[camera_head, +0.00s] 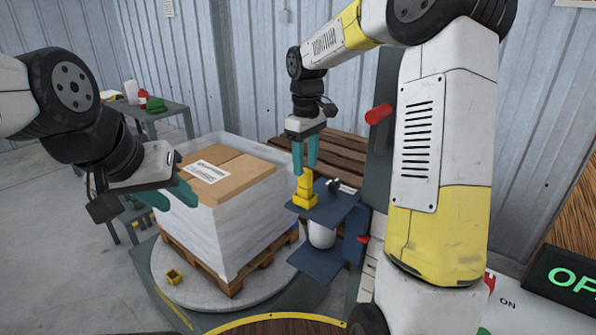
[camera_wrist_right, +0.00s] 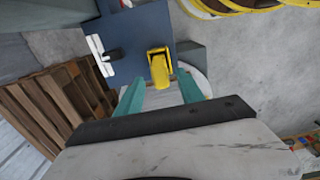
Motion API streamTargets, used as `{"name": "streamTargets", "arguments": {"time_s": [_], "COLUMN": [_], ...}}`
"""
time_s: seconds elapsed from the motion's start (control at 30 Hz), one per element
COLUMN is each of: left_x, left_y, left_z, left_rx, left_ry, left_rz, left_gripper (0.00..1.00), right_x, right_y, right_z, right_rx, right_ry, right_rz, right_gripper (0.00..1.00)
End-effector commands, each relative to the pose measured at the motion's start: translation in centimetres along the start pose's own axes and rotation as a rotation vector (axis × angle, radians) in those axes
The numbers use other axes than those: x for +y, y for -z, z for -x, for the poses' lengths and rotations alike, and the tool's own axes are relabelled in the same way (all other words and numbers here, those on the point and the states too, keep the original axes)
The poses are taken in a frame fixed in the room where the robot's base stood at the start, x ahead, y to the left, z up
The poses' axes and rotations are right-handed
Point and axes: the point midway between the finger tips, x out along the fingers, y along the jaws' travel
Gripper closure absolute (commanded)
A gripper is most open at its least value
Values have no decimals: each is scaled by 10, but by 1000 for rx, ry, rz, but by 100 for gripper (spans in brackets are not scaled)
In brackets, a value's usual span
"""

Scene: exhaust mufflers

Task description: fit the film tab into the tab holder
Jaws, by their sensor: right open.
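A yellow piece, apparently the film tab (camera_head: 305,188), stands upright on a blue shelf (camera_head: 335,212) of the wrapping machine. It also shows in the right wrist view (camera_wrist_right: 159,67). My right gripper (camera_head: 305,155) is open, pointing down just above the tab. In its wrist view, the tab lies between and just beyond the two teal fingertips (camera_wrist_right: 160,85); contact cannot be told. A small yellow hollow block, apparently the tab holder (camera_head: 173,277), sits on the grey turntable at the left front of the pallet. My left gripper (camera_head: 172,197) is open and empty, left of the wrapped load.
A film-wrapped load of cardboard boxes (camera_head: 235,225) stands on a wooden pallet (camera_head: 235,284) on the round turntable (camera_head: 270,297). A small dark object (camera_head: 333,184) lies beside the tab on the shelf. A side table (camera_head: 160,112) stands behind, left. My right arm covers part of the machine.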

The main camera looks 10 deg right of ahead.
Motion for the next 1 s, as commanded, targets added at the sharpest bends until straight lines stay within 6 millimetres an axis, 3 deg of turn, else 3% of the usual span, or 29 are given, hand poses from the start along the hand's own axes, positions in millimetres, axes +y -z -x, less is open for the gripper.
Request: {"name": "streamTargets", "arguments": {"time_s": [0.2,0.57,0.8,1.0], "left_x": [0,0,0,0], "left_y": [0,0,0,0], "left_z": [0,0,0,0], "left_rx": [0,0,0,0], "left_ry": [0,0,0,0], "left_rz": [0,0,0,0], "left_gripper": [64,64,64,64], "right_x": [0,-9,-48,-83], "right_y": [0,-11,-62,-111], "right_z": [45,80,104,108], "right_rx": [2,20,136,273], "right_ry": [-1,-21,-88,-112], "right_rz": [1,-29,-193,-363], "right_gripper": [55,55,55,55]}}
